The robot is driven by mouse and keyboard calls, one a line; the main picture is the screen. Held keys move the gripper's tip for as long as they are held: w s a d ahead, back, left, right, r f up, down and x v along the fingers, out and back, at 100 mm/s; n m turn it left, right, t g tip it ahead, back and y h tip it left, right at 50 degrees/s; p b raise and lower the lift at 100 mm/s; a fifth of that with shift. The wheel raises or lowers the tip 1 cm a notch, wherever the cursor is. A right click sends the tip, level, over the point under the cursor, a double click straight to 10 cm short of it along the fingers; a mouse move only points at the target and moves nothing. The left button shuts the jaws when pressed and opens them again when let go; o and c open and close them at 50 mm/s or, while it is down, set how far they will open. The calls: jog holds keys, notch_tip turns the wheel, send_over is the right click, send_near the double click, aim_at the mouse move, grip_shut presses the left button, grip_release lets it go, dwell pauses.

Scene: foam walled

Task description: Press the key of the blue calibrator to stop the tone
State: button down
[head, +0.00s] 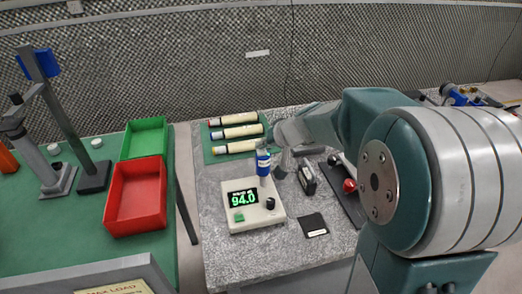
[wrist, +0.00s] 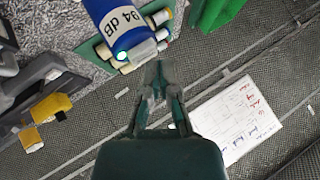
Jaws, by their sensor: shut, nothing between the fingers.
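The blue calibrator (head: 263,163) stands upright at the back of a cream meter box (head: 262,220) whose display reads 94.0. In the wrist view the calibrator (wrist: 112,22) is a blue cylinder marked "94 dB", with a grey end and a small bright light near its lower edge. My gripper (wrist: 160,68) is shut and empty, its fingertips close to the calibrator's grey end. I cannot tell whether they touch. The key itself is not clearly visible.
The meter box has a green key (head: 239,217) and a black knob (head: 270,203). Several cream cylinders lie on a green mat (head: 215,158) behind. A red-balled item (head: 349,186) and a black card (head: 313,225) lie to the right. Red (head: 136,197) and green bins stand left.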

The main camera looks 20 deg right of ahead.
aim_at(263, 152)
jog(key=shift+f, duration=0.15)
jog(key=shift+f, duration=0.25)
jog(key=shift+r, duration=0.55)
jog(key=shift+r, duration=2.95)
jog(key=shift+s, duration=0.1)
